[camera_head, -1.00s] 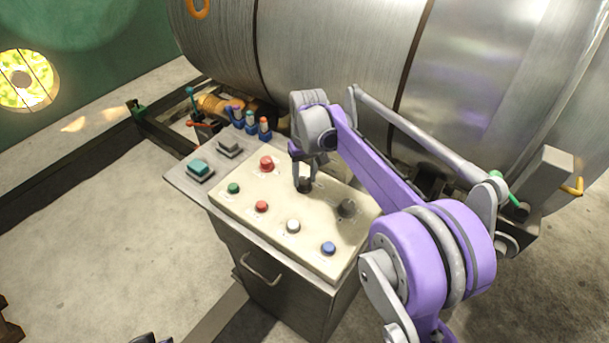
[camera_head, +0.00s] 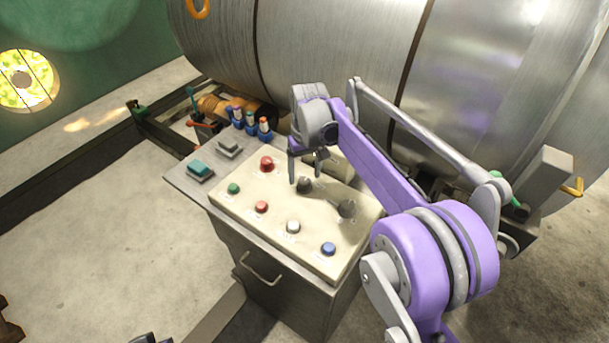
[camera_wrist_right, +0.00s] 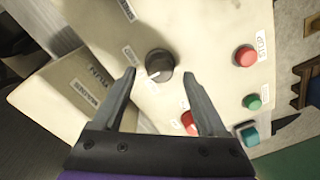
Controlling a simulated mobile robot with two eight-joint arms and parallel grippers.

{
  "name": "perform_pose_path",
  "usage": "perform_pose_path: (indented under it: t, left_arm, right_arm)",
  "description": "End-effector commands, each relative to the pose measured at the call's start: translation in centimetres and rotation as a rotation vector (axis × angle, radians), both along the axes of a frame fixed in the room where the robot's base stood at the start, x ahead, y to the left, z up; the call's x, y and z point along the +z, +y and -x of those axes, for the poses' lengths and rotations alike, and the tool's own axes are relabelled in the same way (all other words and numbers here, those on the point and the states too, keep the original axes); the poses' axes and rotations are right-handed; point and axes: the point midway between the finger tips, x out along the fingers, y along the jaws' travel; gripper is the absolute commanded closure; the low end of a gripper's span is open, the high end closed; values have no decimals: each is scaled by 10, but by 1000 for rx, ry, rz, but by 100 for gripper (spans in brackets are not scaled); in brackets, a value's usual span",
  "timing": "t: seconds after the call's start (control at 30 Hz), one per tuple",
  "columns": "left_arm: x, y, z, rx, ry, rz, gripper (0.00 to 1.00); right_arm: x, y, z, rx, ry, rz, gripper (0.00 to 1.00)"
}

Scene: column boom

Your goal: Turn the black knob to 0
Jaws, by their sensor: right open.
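The cream control panel (camera_head: 262,222) sits on top of a grey metal cabinet. In the right wrist view a black knob (camera_wrist_right: 159,63) with a white pointer mark shows just beyond the fingertips.
A red button (camera_head: 266,164), green button (camera_head: 233,188), second red button (camera_head: 261,207), white button (camera_head: 293,227) and blue button (camera_head: 328,249) stand on the panel. A teal switch (camera_head: 200,171) is at the left. A large metal tank (camera_head: 330,60) is behind.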

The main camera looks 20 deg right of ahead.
Motion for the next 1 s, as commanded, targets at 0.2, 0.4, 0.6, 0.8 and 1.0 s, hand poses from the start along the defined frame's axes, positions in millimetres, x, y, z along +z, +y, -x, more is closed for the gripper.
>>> perform_pose_path:
  t: [0.2,0.4,0.6,0.8,1.0]
  left_arm:
    - [5,0,-1,0,-2,0,100]
    - [8,0,-2,0,-4,0,100]
    - [9,0,-2,0,-5,0,100]
    - [9,0,-2,0,-5,0,100]
    - [9,0,-2,0,-5,0,100]
  right_arm:
    - [47,-2,0,0,0,0,25]
    - [80,-3,0,0,0,0,25]
    - [92,-3,1,0,0,0,25]
    - [93,-4,1,0,0,0,25]
    - [93,-3,1,0,0,0,25]
